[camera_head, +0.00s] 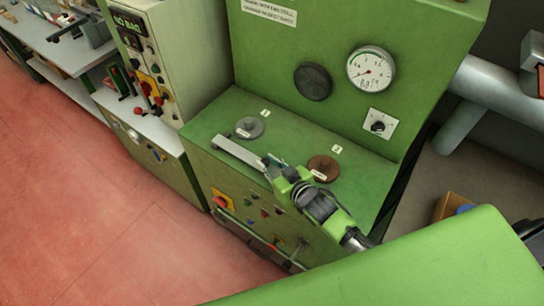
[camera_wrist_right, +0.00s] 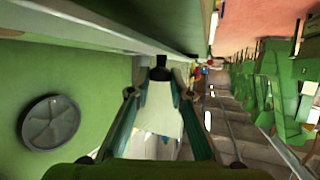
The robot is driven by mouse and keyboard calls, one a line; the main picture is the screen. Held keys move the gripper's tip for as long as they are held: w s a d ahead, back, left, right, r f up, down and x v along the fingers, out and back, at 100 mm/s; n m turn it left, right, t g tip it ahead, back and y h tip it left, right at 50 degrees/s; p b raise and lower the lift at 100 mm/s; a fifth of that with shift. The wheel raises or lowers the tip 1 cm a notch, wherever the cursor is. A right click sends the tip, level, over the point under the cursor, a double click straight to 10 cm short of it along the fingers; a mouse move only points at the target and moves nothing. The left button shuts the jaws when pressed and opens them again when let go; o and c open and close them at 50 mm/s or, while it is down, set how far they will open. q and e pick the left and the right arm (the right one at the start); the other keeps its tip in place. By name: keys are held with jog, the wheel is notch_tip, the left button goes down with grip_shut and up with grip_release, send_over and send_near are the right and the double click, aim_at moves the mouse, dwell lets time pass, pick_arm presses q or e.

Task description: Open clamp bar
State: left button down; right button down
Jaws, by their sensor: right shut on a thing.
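The clamp bar (camera_head: 236,152) is a flat, pale grey bar. It lies over the green top of the machine (camera_head: 210,130), running from the left down to the right. My right gripper (camera_head: 268,164) is shut on its right end. In the right wrist view a pale piece (camera_wrist_right: 160,112) sits between the two fingers of my right gripper (camera_wrist_right: 160,92); the far part of the bar is hard to make out there. My left gripper is not in view.
A grey disc (camera_head: 249,127) marked 1 sits behind the bar and a brown disc (camera_head: 323,168) marked 2 is right of my gripper. A gauge (camera_head: 371,70) and a dark round knob (camera_head: 313,82) are on the upright panel. Red floor (camera_head: 100,220) is clear at left.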

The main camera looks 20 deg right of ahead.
jog(key=shift+w+d, duration=0.1)
jog(key=shift+d, duration=0.05)
jog(key=c, duration=1.8)
grip_release()
jog(key=shift+c, duration=0.2)
jog(key=v, duration=1.2)
jog(key=shift+d, duration=0.1)
jog(key=shift+f, duration=0.1)
